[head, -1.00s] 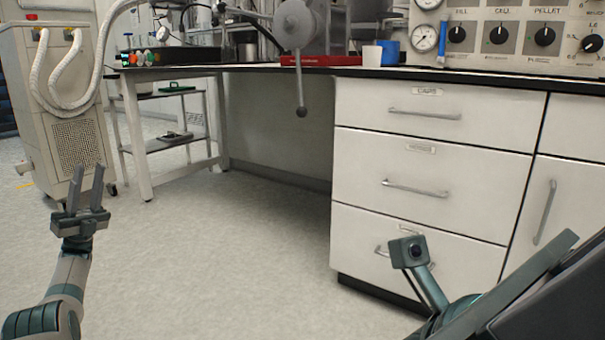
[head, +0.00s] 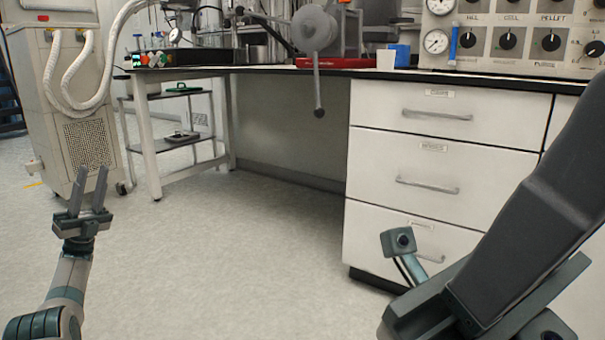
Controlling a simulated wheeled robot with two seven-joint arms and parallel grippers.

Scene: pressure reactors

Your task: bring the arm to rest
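My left gripper (head: 89,194) is at the lower left of the head view, pointing up above the floor. Its two fingers stand apart with nothing between them, so it is open and empty. My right arm (head: 535,215) fills the lower right and covers part of the drawer cabinet. A small camera block (head: 398,241) shows on it in front of the bottom drawer. The fingers of my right gripper do not show.
A white drawer cabinet (head: 394,160) stands under the dark bench top (head: 330,72) at the right. A beige machine (head: 58,125) with thick white hoses is at the left. A low shelf rack (head: 180,138) stands behind. The floor (head: 235,235) in the middle is clear.

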